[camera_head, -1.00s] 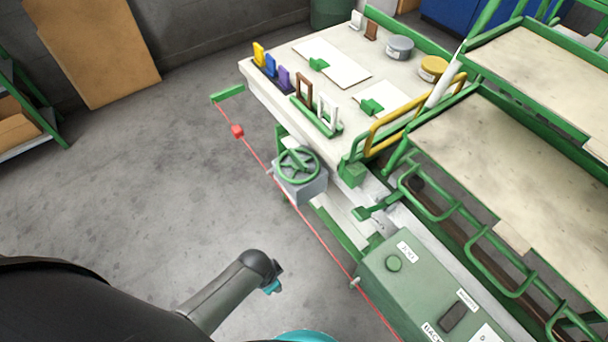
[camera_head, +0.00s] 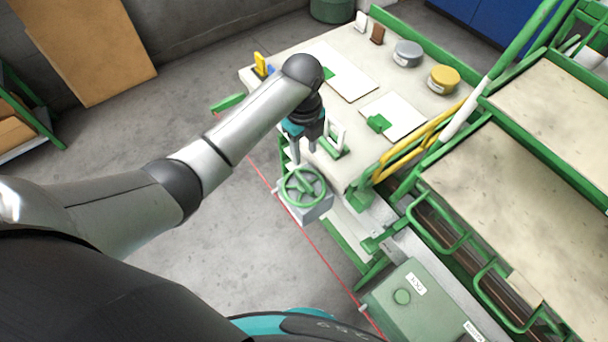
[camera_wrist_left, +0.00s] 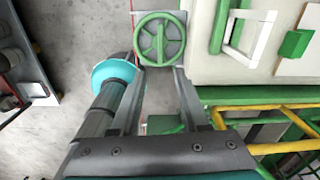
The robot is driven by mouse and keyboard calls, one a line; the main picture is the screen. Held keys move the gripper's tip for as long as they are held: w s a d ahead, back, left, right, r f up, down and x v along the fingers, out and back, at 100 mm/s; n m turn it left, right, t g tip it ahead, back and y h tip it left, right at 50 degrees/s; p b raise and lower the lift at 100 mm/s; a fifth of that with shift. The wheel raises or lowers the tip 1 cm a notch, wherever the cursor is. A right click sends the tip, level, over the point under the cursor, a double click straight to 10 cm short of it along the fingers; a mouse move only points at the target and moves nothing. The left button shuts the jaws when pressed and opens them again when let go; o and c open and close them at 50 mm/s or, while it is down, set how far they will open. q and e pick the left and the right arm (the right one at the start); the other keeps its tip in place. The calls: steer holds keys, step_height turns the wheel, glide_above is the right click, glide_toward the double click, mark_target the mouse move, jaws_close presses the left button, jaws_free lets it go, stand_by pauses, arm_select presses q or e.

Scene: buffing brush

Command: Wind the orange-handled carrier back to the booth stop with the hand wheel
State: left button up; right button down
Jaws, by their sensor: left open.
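The green hand wheel (camera_head: 303,187) sits on a grey box at the near side of the bench. My left gripper (camera_head: 304,157) points down just above and behind the wheel in the head view, its fingers open and empty. In the left wrist view, the wheel (camera_wrist_left: 159,42) lies just beyond the open fingertips (camera_wrist_left: 159,70), in line with the gap between them. I cannot tell whether a fingertip touches the rim. I cannot make out an orange-handled carrier or the booth stop. My right gripper is not in view.
A pale bench (camera_head: 345,48) holds white boards, tins and upright coloured pieces. A yellow rail (camera_head: 425,135) and green-framed tables stand to the right. A green control box (camera_head: 400,300) is at lower right. A red line (camera_head: 320,252) runs along the floor beside the bench. Grey floor lies open at left.

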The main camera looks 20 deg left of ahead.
mark_target(304, 180)
arm_select(q)
steer(key=shift+m, duration=0.5)
steer(key=f+b, duration=0.1)
steer(key=f, duration=0.3)
steer(key=f+b, duration=0.2)
steer(key=f, duration=0.3)
steer(key=f+b, duration=0.1)
steer(key=f, duration=0.4)
steer(key=shift+w+a+b, duration=0.15)
steer(key=shift+w+b, duration=0.15)
steer(key=shift+w, duration=0.05)
steer(key=shift+r, duration=0.1)
jaws_close()
